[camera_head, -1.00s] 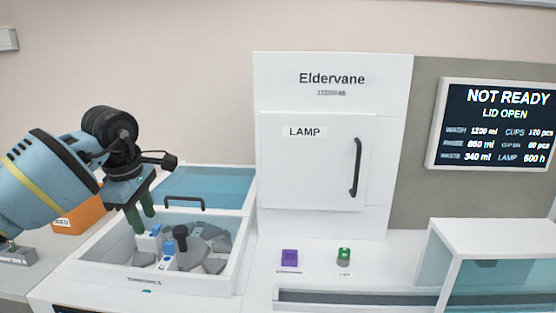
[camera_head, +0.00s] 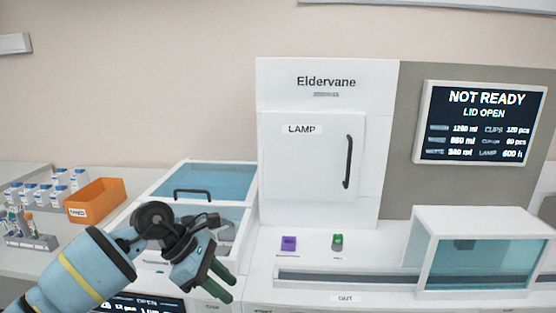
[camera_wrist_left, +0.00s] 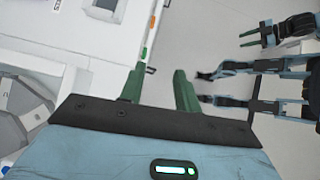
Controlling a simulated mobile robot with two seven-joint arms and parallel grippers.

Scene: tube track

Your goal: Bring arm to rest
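My left arm comes in from the lower left. Its gripper (camera_head: 222,284) is in front of the white machine's open bay, with two green fingers pointing down and right. In the left wrist view the fingers (camera_wrist_left: 157,88) stand apart with nothing between them. The gripper and wrist hide much of the bay with its grey rotor (camera_head: 222,228). My right gripper (camera_wrist_left: 255,38) shows small at the upper right of the left wrist view, above the floor; its finger opening is too small to judge.
The bay's blue glass lid (camera_head: 205,181) is raised behind it. An orange bin (camera_head: 97,201) and racks of blue-capped containers (camera_head: 45,190) stand left. A screen (camera_head: 479,124) reads NOT READY, LID OPEN. Purple (camera_head: 288,243) and green (camera_head: 337,241) buttons sit on the machine's deck.

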